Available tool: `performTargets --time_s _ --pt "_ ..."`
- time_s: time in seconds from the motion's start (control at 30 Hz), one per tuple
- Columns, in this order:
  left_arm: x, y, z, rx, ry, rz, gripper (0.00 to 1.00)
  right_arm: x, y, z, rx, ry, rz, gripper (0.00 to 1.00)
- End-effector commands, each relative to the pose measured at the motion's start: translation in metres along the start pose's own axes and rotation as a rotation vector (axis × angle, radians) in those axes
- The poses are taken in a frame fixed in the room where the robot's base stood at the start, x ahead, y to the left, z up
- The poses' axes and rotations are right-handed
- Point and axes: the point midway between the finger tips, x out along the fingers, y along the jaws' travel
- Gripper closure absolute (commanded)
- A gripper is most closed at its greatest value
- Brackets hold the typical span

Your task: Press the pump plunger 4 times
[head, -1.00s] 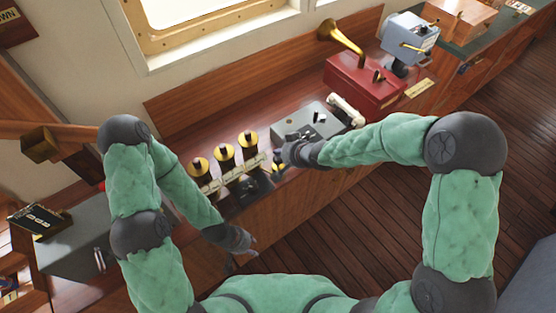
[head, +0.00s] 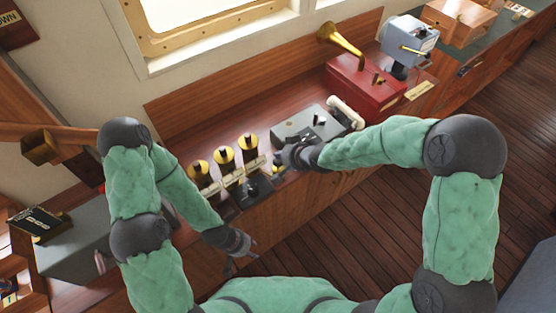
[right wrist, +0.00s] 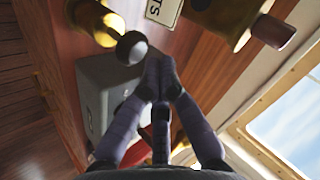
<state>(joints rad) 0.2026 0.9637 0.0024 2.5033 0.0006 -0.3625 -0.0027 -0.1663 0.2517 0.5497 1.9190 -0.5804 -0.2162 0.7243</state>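A brass cylinder (right wrist: 92,18) with a round dark knob (right wrist: 131,48), which looks like the pump plunger, shows in the right wrist view. In the head view a small brass part (head: 278,170) shows beside my right gripper, mostly hidden by it. My right gripper (right wrist: 157,62) has its fingers drawn together, with tips close beside the knob; I cannot tell whether they touch it. In the head view my right gripper (head: 281,157) is over the console's front edge. My left gripper (head: 240,252) hangs in front of the console, away from the plunger; its finger opening is unclear.
Several brass, black-topped fittings (head: 222,156) stand left of my right gripper. A grey box (head: 300,122) and a white handle (head: 346,112) lie behind it. A red box with a brass horn (head: 340,38) stands farther right. The wooden floor (head: 380,225) is clear.

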Motion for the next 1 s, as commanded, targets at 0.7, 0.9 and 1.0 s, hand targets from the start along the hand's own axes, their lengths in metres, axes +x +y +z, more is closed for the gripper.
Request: performTargets --time_s 0.7,0.9,1.0 --pt "0.0033 -0.0012 -0.0001 0.000 0.000 0.000 0.60 0.0057 0.0043 0.0044 0.000 0.000 0.000 1.00" --pt "0.0032 -0.0011 -0.0001 0.000 0.000 0.000 0.60 0.0057 0.0042 0.0043 0.000 0.000 0.000 1.00" --pt "0.0035 -0.0013 -0.0002 0.000 0.000 0.000 0.60 0.0060 0.0045 0.0046 0.000 0.000 0.000 1.00"
